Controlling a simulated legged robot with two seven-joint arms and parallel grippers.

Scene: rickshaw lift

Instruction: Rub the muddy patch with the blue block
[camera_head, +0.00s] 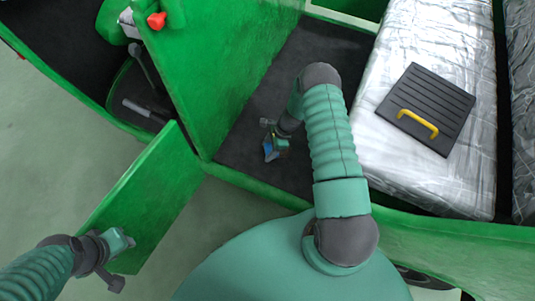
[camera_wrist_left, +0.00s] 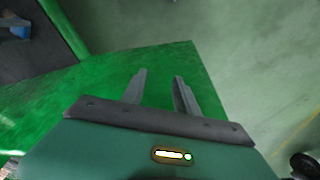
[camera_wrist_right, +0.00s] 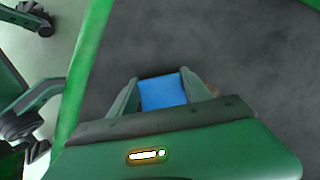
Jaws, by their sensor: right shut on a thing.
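The blue block (camera_wrist_right: 163,92) is between the fingers of my right gripper (camera_wrist_right: 160,88), which is shut on it. In the head view the block (camera_head: 269,150) shows small and blue at the tip of my right gripper (camera_head: 275,146), low over the dark floor (camera_head: 300,60) of the green vehicle. I cannot tell whether it touches the floor. A faint brownish spot (camera_wrist_right: 213,90) shows beside the right finger; I cannot tell if it is the muddy patch. My left gripper (camera_wrist_left: 160,78) is open and empty, close to a green door panel (camera_head: 150,195).
A silvery padded seat (camera_head: 400,150) stands right of the floor, with a black ribbed board (camera_head: 440,95) with a yellow handle on it. A tall green wall (camera_head: 215,60) bounds the floor's left side. Pale ground (camera_head: 60,130) lies open at left.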

